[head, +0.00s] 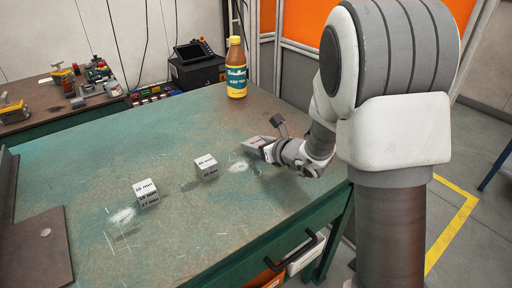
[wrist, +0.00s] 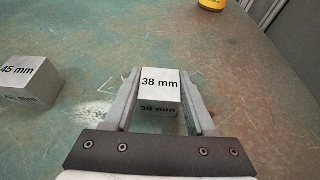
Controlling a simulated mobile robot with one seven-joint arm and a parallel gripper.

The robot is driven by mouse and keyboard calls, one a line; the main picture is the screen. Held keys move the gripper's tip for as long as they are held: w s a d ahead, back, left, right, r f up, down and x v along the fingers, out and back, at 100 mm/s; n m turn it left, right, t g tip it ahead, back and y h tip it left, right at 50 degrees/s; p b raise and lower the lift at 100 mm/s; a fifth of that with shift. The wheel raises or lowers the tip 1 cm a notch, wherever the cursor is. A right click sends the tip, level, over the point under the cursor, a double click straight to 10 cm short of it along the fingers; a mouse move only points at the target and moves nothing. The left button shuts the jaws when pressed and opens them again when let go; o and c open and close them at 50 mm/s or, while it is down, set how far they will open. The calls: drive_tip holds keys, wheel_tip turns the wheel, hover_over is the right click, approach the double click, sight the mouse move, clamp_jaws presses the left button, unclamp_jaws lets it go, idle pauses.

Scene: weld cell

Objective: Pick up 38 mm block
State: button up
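The 38 mm block (wrist: 160,84) is a light grey cube with black lettering on its top and near faces. In the wrist view it sits between the two fingers of my gripper (wrist: 160,98). The fingers lie close along its left and right sides, and my gripper looks shut on it. In the head view my gripper (head: 262,148) is over the right part of the bench, with the block (head: 255,144) at its tip and partly hidden. I cannot tell whether the block's underside touches the bench.
A 45 mm block (wrist: 27,80) stands to the left; it also shows in the head view (head: 206,168). A 16 mm-labelled block (head: 147,193) is farther left. A bottle (head: 236,72) stands at the back of the green bench (head: 190,240). The front middle is clear.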

clamp_jaws()
